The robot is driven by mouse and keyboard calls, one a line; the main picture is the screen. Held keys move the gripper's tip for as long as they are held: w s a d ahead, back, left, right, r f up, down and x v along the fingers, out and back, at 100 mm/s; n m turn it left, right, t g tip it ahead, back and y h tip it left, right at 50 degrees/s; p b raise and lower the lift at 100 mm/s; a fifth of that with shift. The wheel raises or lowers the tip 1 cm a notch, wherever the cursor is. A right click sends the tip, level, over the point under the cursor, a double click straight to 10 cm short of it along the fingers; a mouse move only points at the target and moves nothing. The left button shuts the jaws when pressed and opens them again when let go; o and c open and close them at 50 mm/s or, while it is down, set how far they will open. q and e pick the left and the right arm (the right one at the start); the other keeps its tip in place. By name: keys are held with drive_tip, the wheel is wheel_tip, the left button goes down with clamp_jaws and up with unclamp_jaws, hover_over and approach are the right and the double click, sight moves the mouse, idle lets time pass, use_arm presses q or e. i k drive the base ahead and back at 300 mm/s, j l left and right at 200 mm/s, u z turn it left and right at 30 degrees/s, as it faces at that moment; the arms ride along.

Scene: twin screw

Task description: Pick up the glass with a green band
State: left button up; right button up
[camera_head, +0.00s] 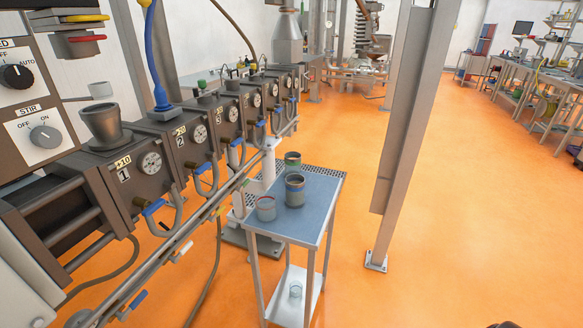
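The front left one (265,209) has a reddish band. The beakers stand close together, and the middle one is just in front of the rear one. Neither of my grippers shows clearly; only small dark shapes, likely parts of my arms, show at the bottom edge.
A long machine with numbered blocks, dials and blue-handled valves (200,135) runs along the left, close to the table. Another glass (295,290) stands on the table's lower shelf. A grey steel post (400,140) rises right of the table. The orange floor (450,220) is open on the right.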

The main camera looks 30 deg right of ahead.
sight(293, 159)
drive_tip(key=l+u, duration=0.1)
drive_tip(key=u, duration=0.35)
drive_tip(key=l+u, duration=0.15)
drive_tip(key=l, duration=0.3)
drive_tip(key=k+l+u, duration=0.1)
drive_tip(key=l, duration=0.3)
drive_tip(key=k+l+u, duration=0.15)
drive_tip(key=l, duration=0.25)
drive_tip(key=k+l+u, duration=0.1)
drive_tip(key=l, duration=0.35)
drive_tip(key=k+l+u, duration=0.15)
drive_tip(key=l, duration=0.25)
drive_tip(key=k+l+u, duration=0.1)
drive_tip(key=l, duration=0.25)
